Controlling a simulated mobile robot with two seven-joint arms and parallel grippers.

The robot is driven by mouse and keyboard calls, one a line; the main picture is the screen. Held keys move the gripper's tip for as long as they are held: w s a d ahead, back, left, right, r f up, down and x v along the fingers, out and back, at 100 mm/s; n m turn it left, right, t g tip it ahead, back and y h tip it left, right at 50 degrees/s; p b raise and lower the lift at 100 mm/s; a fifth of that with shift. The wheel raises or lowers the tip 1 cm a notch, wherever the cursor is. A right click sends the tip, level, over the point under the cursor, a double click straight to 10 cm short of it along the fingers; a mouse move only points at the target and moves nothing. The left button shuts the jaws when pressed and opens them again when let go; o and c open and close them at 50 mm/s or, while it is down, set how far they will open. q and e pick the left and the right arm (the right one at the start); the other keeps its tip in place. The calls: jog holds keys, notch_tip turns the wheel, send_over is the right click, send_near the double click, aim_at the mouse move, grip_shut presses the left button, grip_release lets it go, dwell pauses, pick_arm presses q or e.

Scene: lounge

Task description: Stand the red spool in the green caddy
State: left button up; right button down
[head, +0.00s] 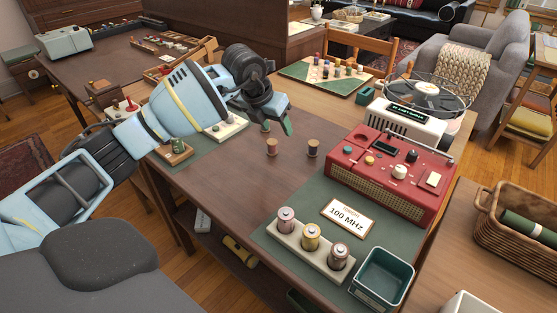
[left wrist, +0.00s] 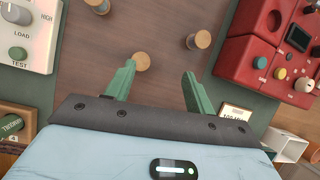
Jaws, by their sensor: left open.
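I cannot tell by colour which, if either, is the red spool. The green caddy (head: 382,278) is an open box at the front right table corner; it appears empty. My right gripper is out of view.
A red radio (head: 392,172) stands right of the spools. A pale rack (head: 309,252) with three cylinders and a 100 MHz card (head: 347,218) lie beside the caddy. A tester with a LOAD knob (left wrist: 25,35) is at the left.

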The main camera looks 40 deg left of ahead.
aim_at(272, 141)
pick_arm(q)
jog(key=shift+y, duration=0.6)
jog(key=shift+w+a+f+b, duration=0.1)
jog(key=shift+w+a+f, duration=0.25)
jog(key=shift+f, duration=0.95)
jog(key=shift+w+a+f+b, duration=0.15)
jog(key=shift+w+a+f, duration=0.2)
jog(key=shift+f, duration=0.9)
jog(key=shift+w+a+f+b, duration=0.15)
jog(key=shift+a+f, duration=0.25)
jog(key=shift+f, duration=0.9)
jog(key=c, duration=1.1)
jog(key=shift+r, duration=0.2)
jog(key=shift+r, duration=0.7)
jog(key=shift+v, duration=0.95)
jog(key=s+d, duration=0.1)
jog(key=s, duration=0.4)
jog(key=s+d+r, duration=0.1)
jog(key=s, duration=0.4)
jog(key=s+d, duration=0.1)
jog(key=s, duration=0.3)
jog(key=shift+s+d+r, duration=0.25)
jog(key=shift+s+r, duration=0.05)
jog(key=shift+s, duration=0.1)
